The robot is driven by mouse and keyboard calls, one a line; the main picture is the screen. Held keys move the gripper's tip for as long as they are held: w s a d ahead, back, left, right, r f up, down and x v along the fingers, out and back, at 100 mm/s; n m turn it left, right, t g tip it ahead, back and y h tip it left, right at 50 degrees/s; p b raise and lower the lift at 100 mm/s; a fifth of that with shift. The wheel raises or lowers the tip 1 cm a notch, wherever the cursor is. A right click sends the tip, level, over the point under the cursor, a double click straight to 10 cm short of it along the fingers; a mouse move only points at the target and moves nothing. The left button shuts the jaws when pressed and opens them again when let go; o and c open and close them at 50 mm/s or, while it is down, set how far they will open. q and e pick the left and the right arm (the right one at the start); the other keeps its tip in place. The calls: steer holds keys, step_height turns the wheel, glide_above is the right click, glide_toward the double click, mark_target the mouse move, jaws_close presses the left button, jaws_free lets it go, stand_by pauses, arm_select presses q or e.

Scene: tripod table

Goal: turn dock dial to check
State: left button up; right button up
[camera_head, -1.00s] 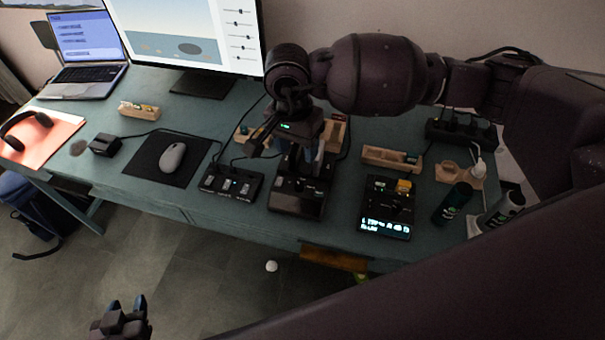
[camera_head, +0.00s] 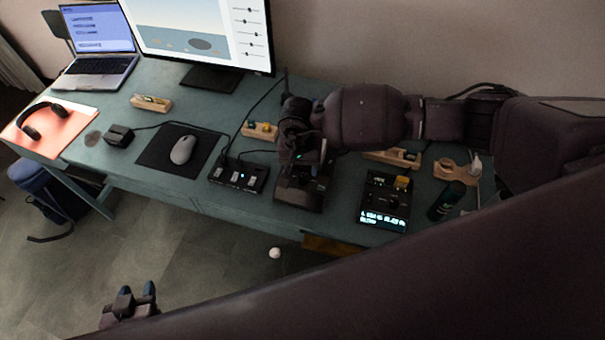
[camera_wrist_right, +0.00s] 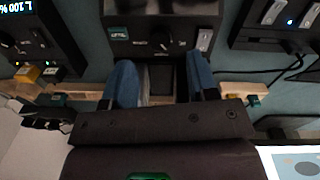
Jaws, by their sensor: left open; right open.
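The black middle unit (camera_head: 300,192) stands near the table's front edge. In the right wrist view its face (camera_wrist_right: 135,45) carries a round dark dial (camera_wrist_right: 160,38), a small green display and a light switch. My right gripper (camera_wrist_right: 160,72) is open over this unit, its blue fingertips apart and short of the dial, with nothing held. In the head view my wrist hides the fingers and the dial. A second black unit (camera_head: 384,200) with a lit readout also has a dark knob (camera_wrist_right: 10,42). My left gripper (camera_head: 137,290) is open and empty, low in front of the table.
A black switch box (camera_head: 239,175) stands left of the middle unit. Wooden trays (camera_head: 262,131) lie behind it and another (camera_head: 392,158) to the right. A dark bottle (camera_head: 446,200) stands at the right. A mouse (camera_head: 183,150) lies on its mat.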

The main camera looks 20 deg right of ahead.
mark_target(303, 179)
steer(key=shift+d+f, duration=0.1)
steer(key=shift+f, duration=2.25)
steer(key=shift+c, duration=0.4)
steer(key=c, duration=0.8)
steer(key=shift+m+b, duration=0.55)
steer(key=shift+m, duration=0.75)
steer(key=shift+c, duration=0.2)
steer(key=shift+m, duration=1.1)
